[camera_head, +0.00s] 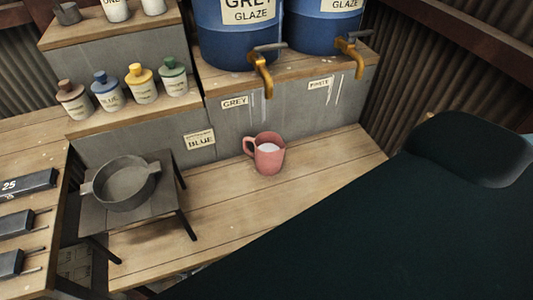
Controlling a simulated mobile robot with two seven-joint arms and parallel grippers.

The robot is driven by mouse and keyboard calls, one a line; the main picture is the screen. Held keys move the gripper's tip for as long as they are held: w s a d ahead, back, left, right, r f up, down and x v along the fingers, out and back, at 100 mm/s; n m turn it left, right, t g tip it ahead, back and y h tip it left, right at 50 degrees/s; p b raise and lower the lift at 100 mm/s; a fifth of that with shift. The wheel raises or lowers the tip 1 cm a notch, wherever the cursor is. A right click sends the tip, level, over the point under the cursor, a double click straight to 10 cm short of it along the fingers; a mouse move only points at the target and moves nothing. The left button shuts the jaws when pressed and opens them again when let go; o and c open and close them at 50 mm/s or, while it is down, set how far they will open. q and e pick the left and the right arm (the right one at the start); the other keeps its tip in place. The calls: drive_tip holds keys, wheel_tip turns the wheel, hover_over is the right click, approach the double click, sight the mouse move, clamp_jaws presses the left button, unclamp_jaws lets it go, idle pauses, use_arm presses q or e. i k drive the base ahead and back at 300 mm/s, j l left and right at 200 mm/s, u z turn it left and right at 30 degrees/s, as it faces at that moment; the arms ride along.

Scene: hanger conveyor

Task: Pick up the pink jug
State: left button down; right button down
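The pink jug (268,156) stands upright on the wooden bench (310,195), in the middle of the camera_head view. Its handle points left, and a pale whitish surface shows inside its mouth. Neither my left nor my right gripper shows in this view.
A small dark stand (133,215) with a round grey pan (125,184) is left of the jug. Blue glaze barrels (238,38) with brass taps (262,75) are behind it. Small bottles (142,86) line a shelf. A large dark shape hides the lower right.

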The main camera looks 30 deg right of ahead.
sight(270, 148)
drive_tip(key=k+l+z, duration=0.1)
drive_tip(key=z, duration=0.25)
drive_tip(key=k+l+z, duration=0.2)
drive_tip(key=z, duration=0.15)
